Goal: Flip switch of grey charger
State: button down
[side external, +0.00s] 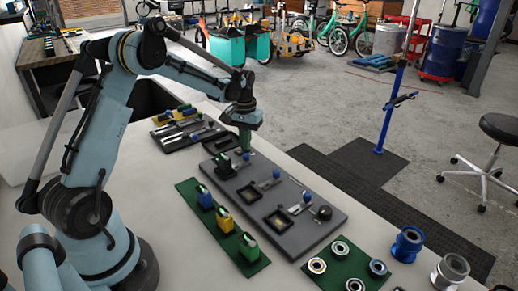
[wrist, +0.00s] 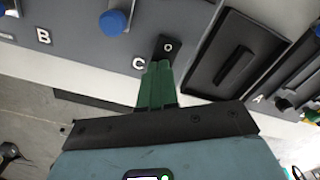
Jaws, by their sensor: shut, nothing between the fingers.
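The grey charger is a long dark grey board (side external: 325,228) on the white bench in the side external view. It carries blue knobs and black sockets. In the wrist view its grey panel (wrist: 75,15) shows the letters B and C. A small black switch (wrist: 168,46) marked O sits at the panel's edge, right of the C. My gripper (wrist: 158,66) has green fingers, shut and empty. In the wrist view the fingertips overlap the lower part of the switch; I cannot tell whether they touch it. In the side external view my gripper (side external: 245,146) is over the board's far end.
A green board (side external: 252,268) with blue, yellow and green blocks lies left of the charger. Another dark board (side external: 165,146) lies beyond it. A green plate with metal rings (side external: 317,266) and blue and metal spools (side external: 407,244) stand at the front right.

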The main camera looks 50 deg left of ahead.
jog(key=shift+r, duration=3.5)
jog(key=s+d+r+m+t, duration=0.3)
jog(key=s+d+r, duration=0.25)
jog(key=d, duration=0.45)
jog(key=s+d+f+m+t, duration=0.1)
jog(key=s+d+m+t, duration=0.2)
jog(key=s+d, duration=0.6)
jog(key=shift+s+t, duration=0.45)
jog(key=shift+t, duration=0.15)
